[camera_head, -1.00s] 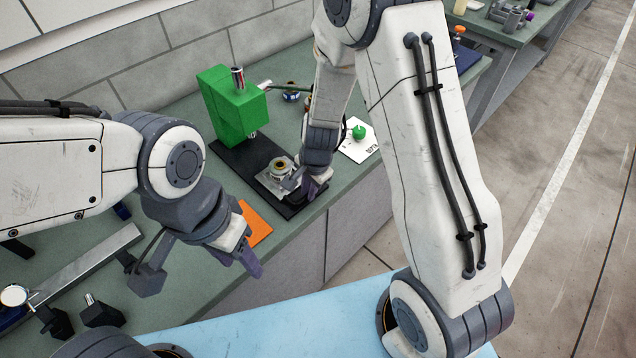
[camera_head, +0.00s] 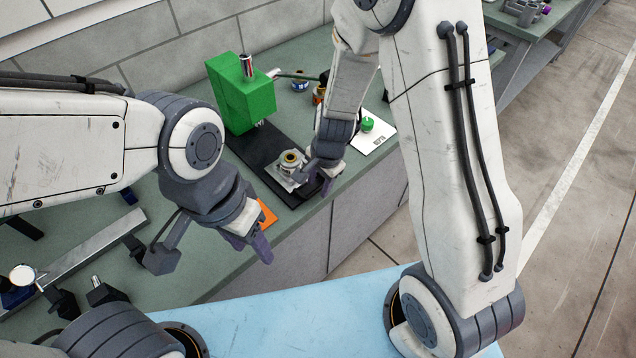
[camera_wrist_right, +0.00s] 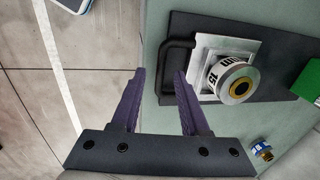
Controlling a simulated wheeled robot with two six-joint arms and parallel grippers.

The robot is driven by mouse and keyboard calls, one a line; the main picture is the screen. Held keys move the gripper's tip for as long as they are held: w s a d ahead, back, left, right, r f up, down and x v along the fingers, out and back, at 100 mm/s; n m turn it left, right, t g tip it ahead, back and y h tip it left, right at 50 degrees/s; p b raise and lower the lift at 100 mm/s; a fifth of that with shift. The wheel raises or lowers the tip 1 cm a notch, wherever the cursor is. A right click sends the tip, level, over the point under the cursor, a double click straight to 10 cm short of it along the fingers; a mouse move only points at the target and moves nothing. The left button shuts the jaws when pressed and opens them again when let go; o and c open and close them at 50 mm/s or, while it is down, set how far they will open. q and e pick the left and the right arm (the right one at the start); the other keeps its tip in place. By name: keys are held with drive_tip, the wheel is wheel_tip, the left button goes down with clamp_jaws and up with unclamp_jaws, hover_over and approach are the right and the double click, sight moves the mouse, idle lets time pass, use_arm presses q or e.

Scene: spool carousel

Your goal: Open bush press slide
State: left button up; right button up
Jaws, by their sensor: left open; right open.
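The green bush press (camera_head: 243,92) stands on a black base plate (camera_head: 262,152) on the bench. Its silver slide plate (camera_head: 284,182) sits on the base plate's front part and carries a white-labelled ring part with a yellow centre (camera_head: 291,157). The wrist view shows the slide plate (camera_wrist_right: 206,47), this part (camera_wrist_right: 232,80) and a black loop handle (camera_wrist_right: 163,72) at the slide's outer end. My right gripper (camera_wrist_right: 158,74) is open and empty, with the handle bar showing between its fingertips; contact cannot be told. My left gripper (camera_head: 256,246) is open and empty before the bench edge.
An orange mat (camera_head: 267,213) lies left of the base plate. A white card with a green knob (camera_head: 368,124) lies to the right. A metal rail (camera_head: 85,258) lies at left. A light-blue surface (camera_head: 300,312) is in front.

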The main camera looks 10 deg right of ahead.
use_arm(q)
wheel_tip(320, 180, up, 3)
drive_tip(key=shift+f+p, duration=0.1)
drive_tip(key=shift+p, duration=1)
use_arm(e)
wheel_tip(320, 180, up, 9)
drive_tip(key=s, duration=0.1)
drive_tip(key=shift+s+d+r, duration=0.2)
drive_tip(key=shift+s+d, duration=0.05)
drive_tip(key=shift+d, duration=0.2)
